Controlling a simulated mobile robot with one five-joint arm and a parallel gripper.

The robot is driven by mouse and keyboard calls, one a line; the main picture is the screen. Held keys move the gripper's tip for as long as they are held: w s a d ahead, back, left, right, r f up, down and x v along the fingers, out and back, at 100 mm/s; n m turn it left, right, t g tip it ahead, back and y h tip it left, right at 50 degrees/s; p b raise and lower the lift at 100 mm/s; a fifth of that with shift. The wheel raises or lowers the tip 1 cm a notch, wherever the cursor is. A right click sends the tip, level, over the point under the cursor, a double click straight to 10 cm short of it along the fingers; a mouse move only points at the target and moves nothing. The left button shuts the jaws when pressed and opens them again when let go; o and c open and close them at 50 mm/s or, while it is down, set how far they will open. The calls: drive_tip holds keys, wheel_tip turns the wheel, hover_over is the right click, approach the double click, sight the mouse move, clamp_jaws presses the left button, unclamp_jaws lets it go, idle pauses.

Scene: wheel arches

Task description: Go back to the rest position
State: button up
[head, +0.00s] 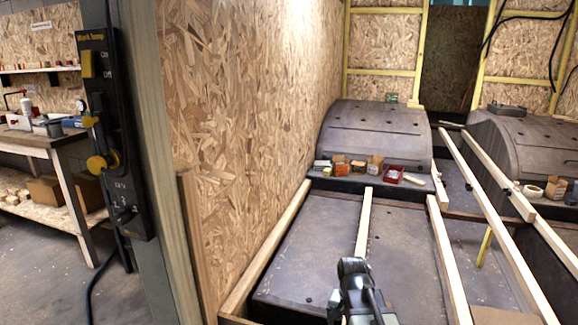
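My gripper (354,268) shows at the bottom of the head view, right of centre, as a dark grey shape. It is above the dark floor panels, in front of the near end of a pale wooden batten (363,222). Nothing shows held in it. Its fingers are too small and dark to tell whether they are open or shut.
A black switch panel (112,140) with yellow knobs is on a post at the left. An OSB wall (245,110) runs beside the floor. Wheel arches (375,133) (525,140) stand at the back, with small boxes (358,166) by the left one. Long battens (490,215) lie at the right.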

drive_tip(key=s+a+n+y, duration=0.1)
drive_tip(key=s+a+n, duration=0.1)
drive_tip(key=s+n, duration=0.25)
wheel_tip(320, 180, up, 34)
drive_tip(key=p, duration=3.3)
drive_tip(key=shift+s+d+f+g+p, duration=0.2)
drive_tip(key=shift+s+g+p, duration=0.1)
drive_tip(key=shift+g+p, duration=0.1)
drive_tip(key=shift+n, duration=0.25)
